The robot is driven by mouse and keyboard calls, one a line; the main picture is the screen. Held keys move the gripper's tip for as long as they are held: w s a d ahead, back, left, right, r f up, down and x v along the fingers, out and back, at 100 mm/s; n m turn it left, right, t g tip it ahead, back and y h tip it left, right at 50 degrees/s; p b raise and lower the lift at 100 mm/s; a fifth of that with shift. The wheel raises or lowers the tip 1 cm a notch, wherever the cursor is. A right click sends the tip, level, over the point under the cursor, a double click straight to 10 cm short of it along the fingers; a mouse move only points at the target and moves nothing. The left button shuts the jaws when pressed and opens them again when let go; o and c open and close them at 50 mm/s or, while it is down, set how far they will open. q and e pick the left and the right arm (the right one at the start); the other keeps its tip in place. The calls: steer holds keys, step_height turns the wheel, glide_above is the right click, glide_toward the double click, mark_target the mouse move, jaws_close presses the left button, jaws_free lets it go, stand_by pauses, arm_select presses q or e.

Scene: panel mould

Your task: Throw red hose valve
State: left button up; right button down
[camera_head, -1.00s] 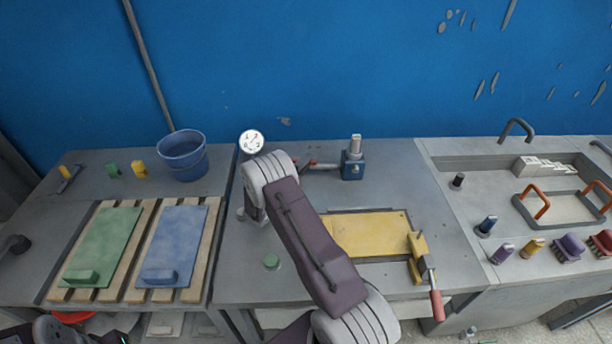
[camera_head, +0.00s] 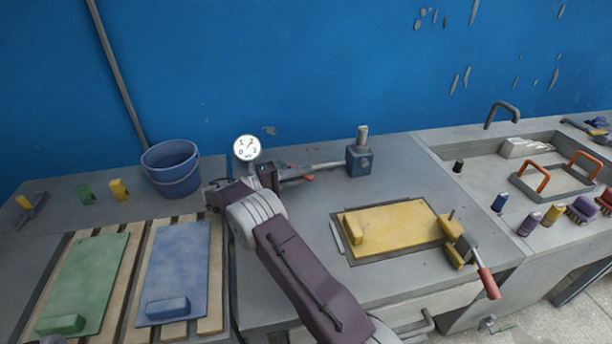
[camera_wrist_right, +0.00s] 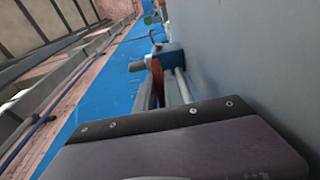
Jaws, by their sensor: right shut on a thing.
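The red hose valve (camera_head: 308,178) shows as a small red handle beside the grey pipe that runs to a blue block (camera_head: 360,160) on the middle bench. In the right wrist view the red handle (camera_wrist_right: 157,82) shows between grey bars past my purple wrist housing. My wrist and fingers hide part of the valve. My left gripper is not in view.
A white dial gauge (camera_head: 246,148) stands close to my right wrist. A blue bucket (camera_head: 171,168) is to the left. A yellow panel (camera_head: 395,228) with a red-handled clamp (camera_head: 487,283) lies to the right. Green (camera_head: 85,280) and blue (camera_head: 177,265) panels lie on slats at left.

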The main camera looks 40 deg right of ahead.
steer(key=shift+a+m+g, duration=0.25)
steer(key=shift+m+g, duration=0.15)
steer(key=shift+g, duration=0.2)
steer(key=c, duration=1.7)
jaws_free()
